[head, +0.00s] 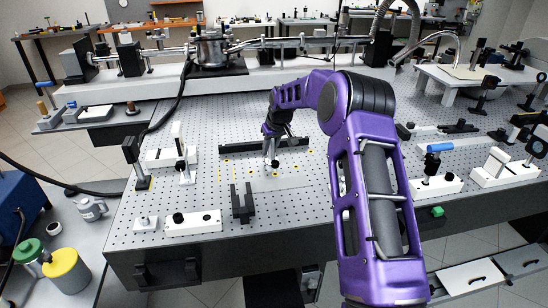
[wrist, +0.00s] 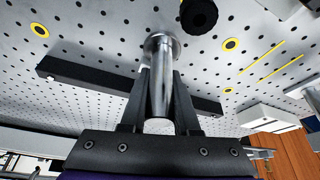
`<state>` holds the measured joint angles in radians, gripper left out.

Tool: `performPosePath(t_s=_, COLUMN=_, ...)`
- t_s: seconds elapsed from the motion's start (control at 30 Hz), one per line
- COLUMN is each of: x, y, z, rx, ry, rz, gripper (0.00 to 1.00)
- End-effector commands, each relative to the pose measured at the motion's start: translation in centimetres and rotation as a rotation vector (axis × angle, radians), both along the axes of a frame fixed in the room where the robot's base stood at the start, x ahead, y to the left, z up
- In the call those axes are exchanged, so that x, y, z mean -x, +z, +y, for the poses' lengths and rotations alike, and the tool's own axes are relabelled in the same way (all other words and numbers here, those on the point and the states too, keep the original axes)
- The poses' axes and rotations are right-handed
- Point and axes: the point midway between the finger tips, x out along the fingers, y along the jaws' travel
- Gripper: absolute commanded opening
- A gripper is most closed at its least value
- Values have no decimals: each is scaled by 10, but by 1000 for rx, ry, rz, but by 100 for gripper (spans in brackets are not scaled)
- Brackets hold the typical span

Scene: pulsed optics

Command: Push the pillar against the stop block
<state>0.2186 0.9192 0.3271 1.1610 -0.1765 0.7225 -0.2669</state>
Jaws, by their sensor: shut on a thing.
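The pillar (wrist: 160,85) is a shiny silver cylinder with a wider round foot. In the wrist view it stands between the two black fingers of my gripper (wrist: 158,100), which is shut on it. In the head view my gripper (head: 271,158) is low over the perforated table and the pillar is small and partly covered. A long black bar (head: 236,149) lies on the table just behind it, and the bar also shows in the wrist view (wrist: 85,80). This bar may be the stop block. I cannot tell whether the pillar touches it.
Yellow rings and lines (wrist: 231,44) mark the perforated tabletop (head: 300,205). A black forked block (head: 242,205) stands in front of my gripper. A white block with black knobs (head: 193,222) lies front left, and posts on white bases (head: 437,183) stand right.

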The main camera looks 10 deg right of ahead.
Motion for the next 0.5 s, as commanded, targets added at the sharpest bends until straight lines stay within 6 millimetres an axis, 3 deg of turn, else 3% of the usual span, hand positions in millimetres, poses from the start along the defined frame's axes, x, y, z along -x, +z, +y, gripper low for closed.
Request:
performPosePath(t_s=0.03, x=-1, y=2, z=0, rx=-1, ry=0, rz=-6, gripper=33)
performPosePath(t_s=0.2, x=-1, y=1, z=0, rx=0, ry=1, rz=-4, gripper=64)
performPosePath(t_s=0.5, x=0, y=1, z=0, rx=0, ry=0, rz=0, gripper=65)
